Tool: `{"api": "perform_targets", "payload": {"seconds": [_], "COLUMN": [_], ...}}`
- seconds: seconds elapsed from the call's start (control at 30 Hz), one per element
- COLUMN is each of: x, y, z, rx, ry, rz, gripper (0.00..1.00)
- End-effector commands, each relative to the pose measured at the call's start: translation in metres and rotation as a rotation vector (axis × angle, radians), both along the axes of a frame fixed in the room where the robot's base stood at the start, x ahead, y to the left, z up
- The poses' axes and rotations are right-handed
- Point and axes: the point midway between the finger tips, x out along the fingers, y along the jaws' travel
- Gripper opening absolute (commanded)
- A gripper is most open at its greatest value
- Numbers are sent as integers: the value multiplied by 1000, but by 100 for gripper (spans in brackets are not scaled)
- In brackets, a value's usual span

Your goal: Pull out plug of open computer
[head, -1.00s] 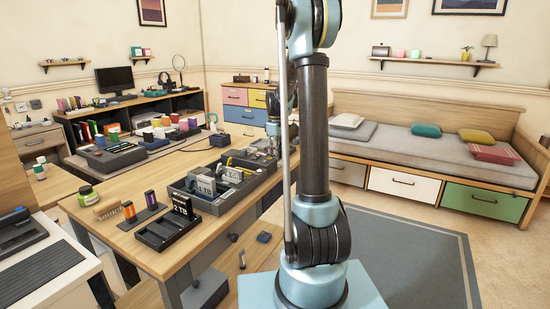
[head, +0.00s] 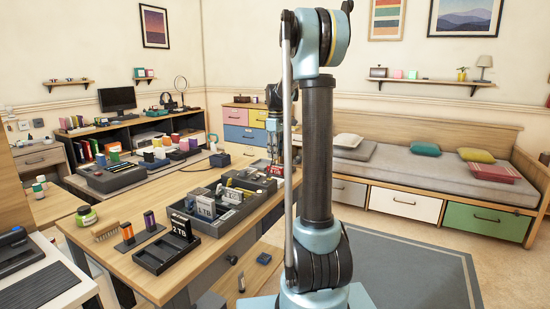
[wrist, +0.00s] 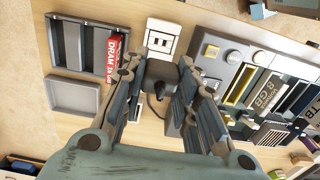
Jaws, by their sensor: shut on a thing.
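In the wrist view my gripper (wrist: 156,76) is shut on a dark plug (wrist: 160,73), with a finger on each side of it. A thin dark cable (wrist: 158,96) curls below the plug. A white socket plate (wrist: 160,38) lies just above the plug in the picture. The plug's contact end is hidden, so I cannot tell if it sits in a socket. In the head view my gripper is small at the far end of the wooden table, partly behind my arm. A monitor (head: 117,99) with a dark screen stands on the back desk.
A grey module holder (wrist: 235,55) is close on the right. In the head view, trays and drives crowd the wooden table (head: 215,240). A bed (head: 420,180) stands behind.

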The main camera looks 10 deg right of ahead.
Motion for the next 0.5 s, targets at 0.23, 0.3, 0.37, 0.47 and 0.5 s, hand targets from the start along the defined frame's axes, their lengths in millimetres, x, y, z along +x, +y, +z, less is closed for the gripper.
{"api": "perform_targets", "payload": {"seconds": [0.23,0.3,0.37,0.47,0.5], "x": [0,0,0,0,0], "y": [0,0,0,0,0], "z": [8,10,12,15,17], "rx": [0,0,0,0,0], "ry": [0,0,0,0,0], "rz": [0,0,0,0,0], "gripper": [4,4,4,4,4]}}
